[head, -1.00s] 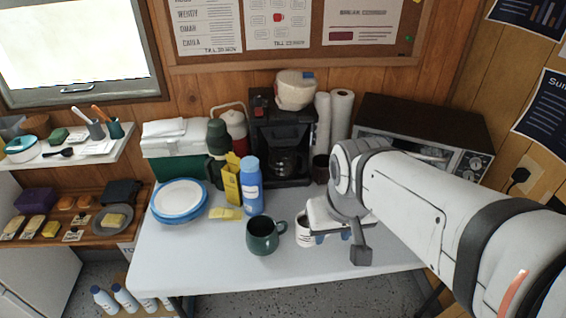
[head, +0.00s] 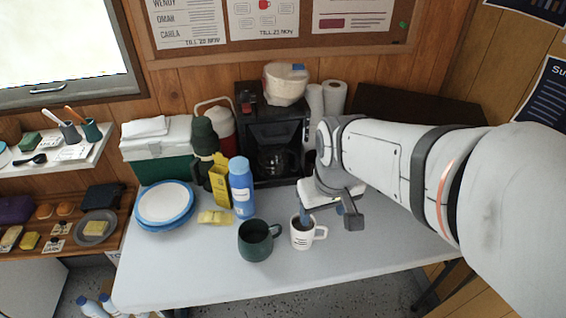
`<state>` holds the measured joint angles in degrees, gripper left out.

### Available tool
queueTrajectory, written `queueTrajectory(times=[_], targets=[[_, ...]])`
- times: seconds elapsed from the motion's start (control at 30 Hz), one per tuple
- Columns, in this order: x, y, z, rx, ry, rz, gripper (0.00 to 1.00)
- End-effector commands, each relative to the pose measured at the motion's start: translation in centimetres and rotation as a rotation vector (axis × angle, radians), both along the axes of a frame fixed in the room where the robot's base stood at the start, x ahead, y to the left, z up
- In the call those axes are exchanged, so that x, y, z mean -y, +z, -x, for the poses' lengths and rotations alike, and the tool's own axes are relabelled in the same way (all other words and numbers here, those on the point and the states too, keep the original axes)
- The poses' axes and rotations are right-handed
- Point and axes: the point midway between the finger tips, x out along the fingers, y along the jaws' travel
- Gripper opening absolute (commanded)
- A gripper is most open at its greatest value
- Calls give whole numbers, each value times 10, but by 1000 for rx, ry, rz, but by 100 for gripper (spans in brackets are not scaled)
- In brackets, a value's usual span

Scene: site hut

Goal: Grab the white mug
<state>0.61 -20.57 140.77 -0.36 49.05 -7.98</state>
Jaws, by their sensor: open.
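The white mug (head: 301,238) stands upright near the front of the white table, with dark print on its side, a dark inside and its handle to the right. My gripper (head: 322,211) is open and empty, just above and behind the mug, reaching in from the right. One blue fingertip overlaps the back of the mug's rim in the picture; I cannot tell whether it touches the mug or dips inside. The other finger is partly hidden behind a dark grey part of my wrist.
A dark green mug (head: 257,241) stands close left of the white mug. A blue bottle (head: 242,188), a yellow carton (head: 220,183), stacked plates (head: 165,203) and a coffee maker (head: 272,140) stand behind. The table (head: 200,270) is clear in front.

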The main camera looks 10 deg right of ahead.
Motion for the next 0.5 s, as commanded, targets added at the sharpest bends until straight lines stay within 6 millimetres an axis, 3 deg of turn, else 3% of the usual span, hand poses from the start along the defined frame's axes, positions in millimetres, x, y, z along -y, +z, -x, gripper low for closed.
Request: queueTrajectory(times=[0.03, 0.3, 0.5], targets=[[0, -20, -12, -27, 50, 9, 66], [-3, -102, -72, -129, 362, 52, 88], [-4, -142, -95, -169, 505, 62, 88]])
